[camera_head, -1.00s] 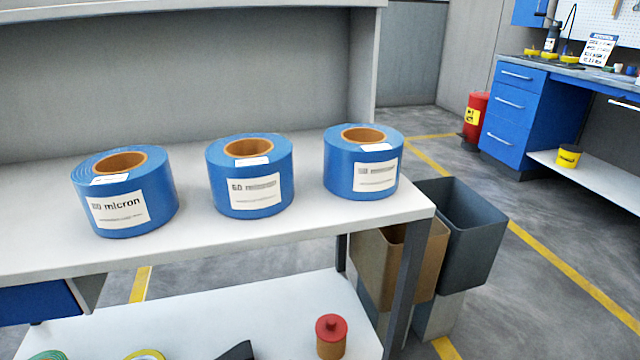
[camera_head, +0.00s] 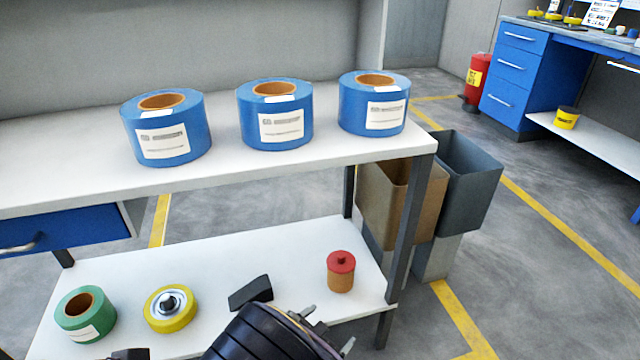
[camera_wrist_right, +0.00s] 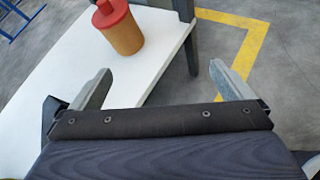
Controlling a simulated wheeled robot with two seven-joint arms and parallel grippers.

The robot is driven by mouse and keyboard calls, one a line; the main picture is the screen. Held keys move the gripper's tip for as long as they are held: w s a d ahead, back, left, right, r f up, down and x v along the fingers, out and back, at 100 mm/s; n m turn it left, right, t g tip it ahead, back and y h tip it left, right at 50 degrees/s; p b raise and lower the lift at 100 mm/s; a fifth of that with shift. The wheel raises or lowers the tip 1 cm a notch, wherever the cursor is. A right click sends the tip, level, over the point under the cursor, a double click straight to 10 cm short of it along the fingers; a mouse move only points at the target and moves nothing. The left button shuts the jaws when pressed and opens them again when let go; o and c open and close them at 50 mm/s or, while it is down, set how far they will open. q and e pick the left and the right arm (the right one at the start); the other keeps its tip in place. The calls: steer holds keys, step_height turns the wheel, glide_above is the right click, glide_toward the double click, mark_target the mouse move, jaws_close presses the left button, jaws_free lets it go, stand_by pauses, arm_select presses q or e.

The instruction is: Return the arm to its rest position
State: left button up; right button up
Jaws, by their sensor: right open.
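My right gripper (camera_head: 328,328) shows at the bottom of the head view, in front of the lower shelf. In the right wrist view its two fingers (camera_wrist_right: 160,88) stand wide apart with nothing between them. It is apart from the red-capped container (camera_head: 341,272), which stands upright on the shelf beyond it and also shows in the right wrist view (camera_wrist_right: 118,28). A small dark piece at the bottom left edge of the head view may be part of my left arm; the left gripper's fingers cannot be made out.
Three blue coils, left (camera_head: 166,130), middle (camera_head: 275,115) and right (camera_head: 373,103), sit on the white bench (camera_head: 60,185). The lower shelf (camera_head: 235,245) holds a green roll (camera_head: 85,313), a yellow roll (camera_head: 171,308) and a black object (camera_head: 250,292). Bins (camera_head: 468,180) stand right of the bench.

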steer(key=s+d+r+m+g+y, duration=0.1)
steer(key=s+d+r+m+g, duration=0.3)
steer(key=d+r+m, duration=0.25)
steer(key=s+d+r+m+g+y, duration=0.25)
steer(key=d+r+m+g, duration=0.2)
steer(key=d+m, duration=0.35)
steer(key=s+d+r+m+t+y, duration=0.2)
steer(key=s+r+m+y, duration=0.1)
steer(key=s+r+m, duration=0.35)
steer(key=s+d+r+m+t+y, duration=0.1)
steer(key=s+d+r+m+y, duration=0.3)
steer(key=s+m, duration=0.35)
step_height(320, 180, up, 32)
steer(key=s+a+p, duration=0.1)
steer(key=p, duration=2.9)
steer(key=shift+s+a+t, duration=0.2)
steer(key=shift+a+t, duration=0.15)
steer(key=shift+a, duration=0.05)
steer(key=shift+r, duration=0.1)
